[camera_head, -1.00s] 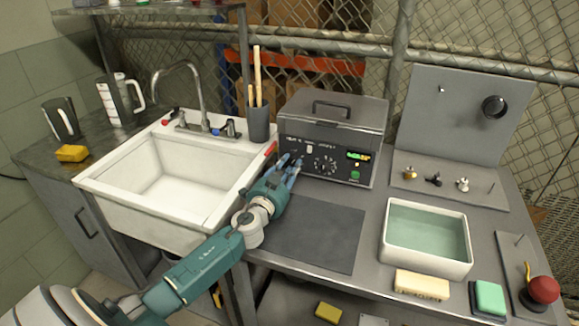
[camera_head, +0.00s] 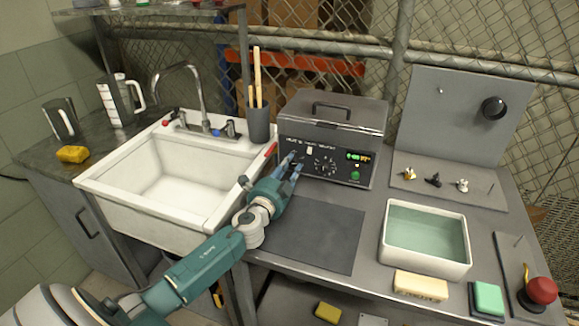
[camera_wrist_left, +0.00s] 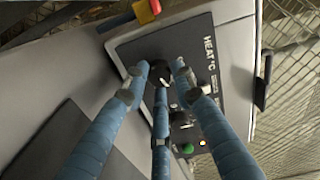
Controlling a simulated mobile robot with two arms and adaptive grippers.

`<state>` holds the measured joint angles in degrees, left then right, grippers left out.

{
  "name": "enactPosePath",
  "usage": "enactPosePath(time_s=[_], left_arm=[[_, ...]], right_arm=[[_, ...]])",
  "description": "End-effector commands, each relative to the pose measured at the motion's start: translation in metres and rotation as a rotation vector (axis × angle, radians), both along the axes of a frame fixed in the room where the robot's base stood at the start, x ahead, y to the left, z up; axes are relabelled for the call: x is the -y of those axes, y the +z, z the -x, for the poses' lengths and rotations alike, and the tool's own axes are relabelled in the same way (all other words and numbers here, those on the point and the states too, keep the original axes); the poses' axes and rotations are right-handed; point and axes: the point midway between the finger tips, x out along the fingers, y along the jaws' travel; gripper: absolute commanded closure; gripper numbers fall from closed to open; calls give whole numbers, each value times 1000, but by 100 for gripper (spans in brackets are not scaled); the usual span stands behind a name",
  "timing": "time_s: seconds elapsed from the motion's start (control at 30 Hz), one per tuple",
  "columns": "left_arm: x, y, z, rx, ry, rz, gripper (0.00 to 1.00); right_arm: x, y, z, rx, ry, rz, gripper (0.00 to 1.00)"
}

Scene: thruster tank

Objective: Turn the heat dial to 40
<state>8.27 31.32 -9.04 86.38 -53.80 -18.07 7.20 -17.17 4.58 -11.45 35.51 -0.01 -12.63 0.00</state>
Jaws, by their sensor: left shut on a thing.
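The grey tank unit (camera_head: 333,120) has a dark front panel with dials, a lit display (camera_head: 358,156) and a green button (camera_head: 355,175). My left gripper (camera_head: 297,160) is at the panel's left part, and its blue fingers cover most of the heat dial. In the left wrist view, the black heat dial (camera_wrist_left: 159,76) sits between the fingertips of my left gripper (camera_wrist_left: 160,78), beside the "HEAT °C" lettering (camera_wrist_left: 209,55). The fingers are shut on it. Its exact setting cannot be read. My right gripper is not in view.
A white sink (camera_head: 170,185) lies left of the unit, with a cup of sticks (camera_head: 259,124) beside it. A dark mat (camera_head: 312,232) lies bare in front.

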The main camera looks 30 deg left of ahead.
Motion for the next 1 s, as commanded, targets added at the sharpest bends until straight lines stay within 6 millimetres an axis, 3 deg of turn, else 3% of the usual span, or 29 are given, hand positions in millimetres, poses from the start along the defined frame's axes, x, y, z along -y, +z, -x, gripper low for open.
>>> enactPosePath(time_s=[0.6, 1.0], left_arm=[[1, 0, 0, -136, -3, -560, 100], [2, -1, 0, -191, -3, -793, 100]], right_arm=[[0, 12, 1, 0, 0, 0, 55], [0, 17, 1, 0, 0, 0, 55]])
